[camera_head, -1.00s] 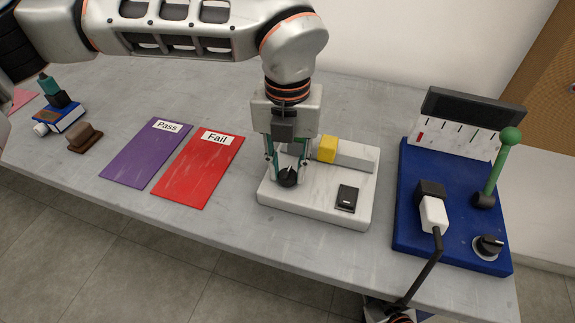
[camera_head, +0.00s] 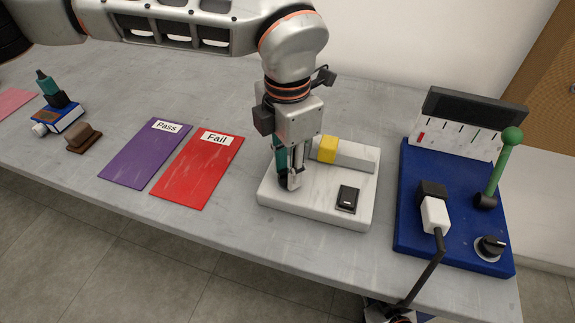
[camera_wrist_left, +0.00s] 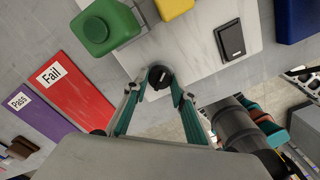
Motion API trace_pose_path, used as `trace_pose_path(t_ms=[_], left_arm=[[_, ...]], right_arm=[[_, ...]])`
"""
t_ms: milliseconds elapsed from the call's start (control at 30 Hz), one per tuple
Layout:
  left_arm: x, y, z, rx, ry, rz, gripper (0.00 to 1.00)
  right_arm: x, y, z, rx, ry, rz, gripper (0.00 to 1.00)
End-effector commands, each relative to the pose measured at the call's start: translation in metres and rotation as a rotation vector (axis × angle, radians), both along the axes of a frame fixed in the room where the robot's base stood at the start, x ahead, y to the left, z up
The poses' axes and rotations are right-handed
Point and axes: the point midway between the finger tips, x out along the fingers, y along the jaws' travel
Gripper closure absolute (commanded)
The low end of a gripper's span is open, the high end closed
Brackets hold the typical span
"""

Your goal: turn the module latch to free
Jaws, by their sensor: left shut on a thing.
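The module latch is a small round black knob (camera_head: 283,182) at the front left corner of the white module base (camera_head: 318,214). It also shows in the left wrist view (camera_wrist_left: 160,76), with a short pale mark on its top. My left gripper (camera_head: 288,181) points down over it, its fingers shut on the knob's sides. In the head view the fingers hide part of the knob. Part of my right arm (camera_head: 388,312) shows at the bottom edge of the head view; its fingers cannot be made out clearly.
A blue panel (camera_head: 408,225) with a green lever (camera_head: 505,165) and white plug (camera_head: 434,215) stands right. Red Fail mat (camera_head: 192,180) lies left.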

Motion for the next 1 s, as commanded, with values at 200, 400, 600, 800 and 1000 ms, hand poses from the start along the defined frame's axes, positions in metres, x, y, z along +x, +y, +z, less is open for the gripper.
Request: trace_pose_path(t_ms=[200, 400, 600, 800, 1000], left_arm=[[0.0, 0.0, 0.001, 0.001, -0.002, -0.205, 0.96], [0.0, 0.0, 0.001, 0.001, 0.0, -0.381, 0.96], [0.0, 0.0, 0.001, 0.0, -0.001, -0.522, 0.96], [0.0, 0.0, 0.0, 0.001, 0.0, -0.616, 0.96], [0.0, 0.0, 0.0, 0.0, 0.0, -0.665, 0.96]], right_arm=[[0.001, 0.0, 0.003, -0.001, -0.002, 0.0, 1.0], [0.002, 0.0, 0.006, 0.0, -0.004, 0.0, 1.0], [0.002, 0.0, 0.009, 0.001, -0.006, 0.0, 1.0], [0.003, 0.0, 0.01, 0.0, -0.008, 0.0, 1.0], [0.003, 0.0, 0.011, 0.0, -0.008, 0.0, 1.0]])
